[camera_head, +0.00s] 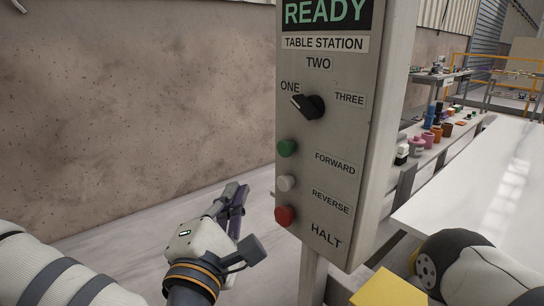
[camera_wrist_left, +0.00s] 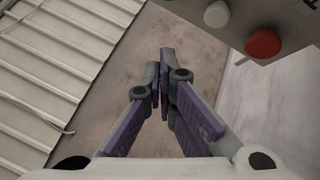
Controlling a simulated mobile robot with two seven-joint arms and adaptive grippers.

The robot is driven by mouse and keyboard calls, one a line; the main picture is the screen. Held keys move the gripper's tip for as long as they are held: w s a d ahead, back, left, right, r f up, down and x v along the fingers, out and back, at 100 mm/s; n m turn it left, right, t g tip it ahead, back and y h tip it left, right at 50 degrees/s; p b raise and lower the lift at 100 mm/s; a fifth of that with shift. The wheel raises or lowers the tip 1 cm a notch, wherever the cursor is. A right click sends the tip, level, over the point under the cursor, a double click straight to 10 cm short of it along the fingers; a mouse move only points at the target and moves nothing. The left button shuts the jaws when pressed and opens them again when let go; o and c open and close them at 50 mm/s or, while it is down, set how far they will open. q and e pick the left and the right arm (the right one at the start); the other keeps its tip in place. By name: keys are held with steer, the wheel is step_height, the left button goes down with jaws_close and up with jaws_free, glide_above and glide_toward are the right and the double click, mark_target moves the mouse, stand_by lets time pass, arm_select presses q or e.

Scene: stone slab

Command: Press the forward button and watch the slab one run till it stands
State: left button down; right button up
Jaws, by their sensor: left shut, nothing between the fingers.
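The control panel (camera_head: 330,130) reads READY in green at its top. Its black selector knob (camera_head: 308,105) points toward ONE. Below it are the green forward button (camera_head: 287,148), the white reverse button (camera_head: 285,183) and the red halt button (camera_head: 285,215). My left gripper (camera_head: 239,192) is shut and empty, left of the panel and apart from the buttons. Its fingertips (camera_wrist_left: 167,62) meet in the wrist view. A pale glossy slab (camera_head: 500,175) lies at right. My right gripper is out of view.
A bench (camera_head: 460,140) with several colored pots and small items stands behind the slab. A yellow block-like shape (camera_head: 390,290) is at the bottom, right of the panel post. A stained wall (camera_head: 130,110) is at left, with open floor before it.

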mark_target(287, 148)
arm_select(q)
steer(key=r, duration=0.1)
steer(key=a+r+n+t+y, duration=0.1)
steer(key=w+a+r+n, duration=0.1)
steer(key=shift+w+r+y, duration=0.1)
steer(key=shift+r+y, duration=0.05)
steer(key=shift+y, duration=0.15)
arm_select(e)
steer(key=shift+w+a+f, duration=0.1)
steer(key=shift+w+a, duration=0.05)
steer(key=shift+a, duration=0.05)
arm_select(q)
steer(key=shift+d, duration=0.15)
